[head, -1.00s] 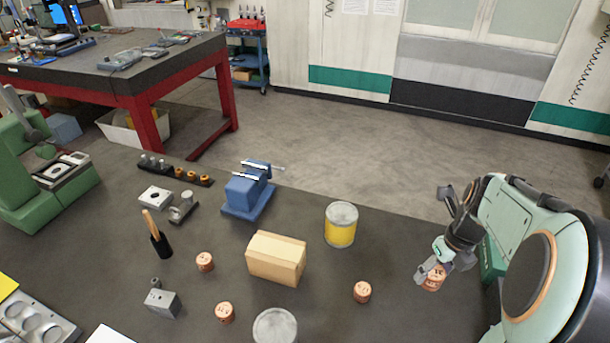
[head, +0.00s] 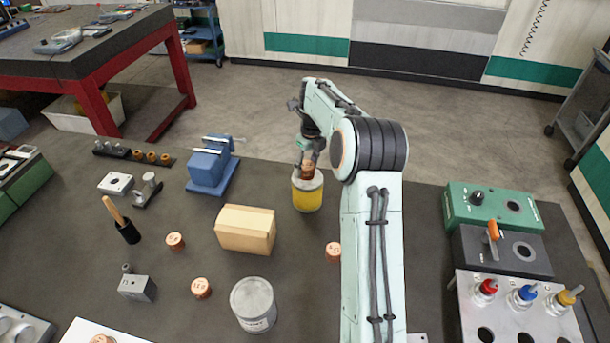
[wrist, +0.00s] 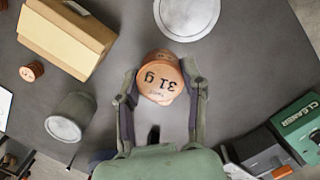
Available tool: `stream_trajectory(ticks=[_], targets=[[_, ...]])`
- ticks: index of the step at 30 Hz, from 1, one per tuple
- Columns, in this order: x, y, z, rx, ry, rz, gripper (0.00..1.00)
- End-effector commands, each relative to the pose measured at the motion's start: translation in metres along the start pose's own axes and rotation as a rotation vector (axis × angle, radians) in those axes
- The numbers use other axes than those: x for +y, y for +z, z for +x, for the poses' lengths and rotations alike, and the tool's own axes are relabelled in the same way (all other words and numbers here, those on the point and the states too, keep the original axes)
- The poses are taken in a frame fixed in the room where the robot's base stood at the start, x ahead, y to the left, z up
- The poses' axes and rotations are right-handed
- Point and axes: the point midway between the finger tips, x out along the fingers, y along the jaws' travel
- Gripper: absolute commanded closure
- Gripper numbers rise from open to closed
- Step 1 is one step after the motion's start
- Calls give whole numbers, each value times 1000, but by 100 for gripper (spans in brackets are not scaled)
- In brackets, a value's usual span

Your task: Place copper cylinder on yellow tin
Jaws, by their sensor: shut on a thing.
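My gripper (head: 308,160) is shut on a copper cylinder (head: 308,170). In the wrist view the cylinder (wrist: 160,78) sits between both fingers, its marked top reading "31 g". The yellow tin (head: 307,198) stands upright, and in the head view the held cylinder overlaps its grey lid. A grey round lid, apparently this tin's (wrist: 187,14), is cut by the top edge of the wrist view, with a small gap between it and the cylinder there. I cannot tell the cylinder's height over the lid.
A cardboard box (head: 245,230) lies left of the tin, and a grey tin (head: 253,305) stands nearer. Other copper cylinders (head: 333,252) lie on the table. A blue vise (head: 210,170) is behind left. A green box (head: 492,207) and a holder with coloured knobs (head: 517,305) are right.

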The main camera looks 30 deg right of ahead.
Motion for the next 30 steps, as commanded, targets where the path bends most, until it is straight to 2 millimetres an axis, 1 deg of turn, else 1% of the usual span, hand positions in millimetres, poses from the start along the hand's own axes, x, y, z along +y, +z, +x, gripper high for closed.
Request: stream_trajectory(ticks=[1,3,6,11,16,18,24,28,29,30], targets=[[-4,6,10,-2,0,-1,98],[-9,11,20,-1,-1,-1,98],[-14,16,28,-5,-2,0,98],[-19,21,39,-4,-2,1,98],[-19,17,64,-2,-1,0,98],[-19,17,68,-4,-3,1,98],[-19,17,67,-5,-3,1,98],[-19,16,70,-5,-2,1,98],[-19,16,71,-4,-1,1,48],[-19,16,70,-4,-1,1,36]])
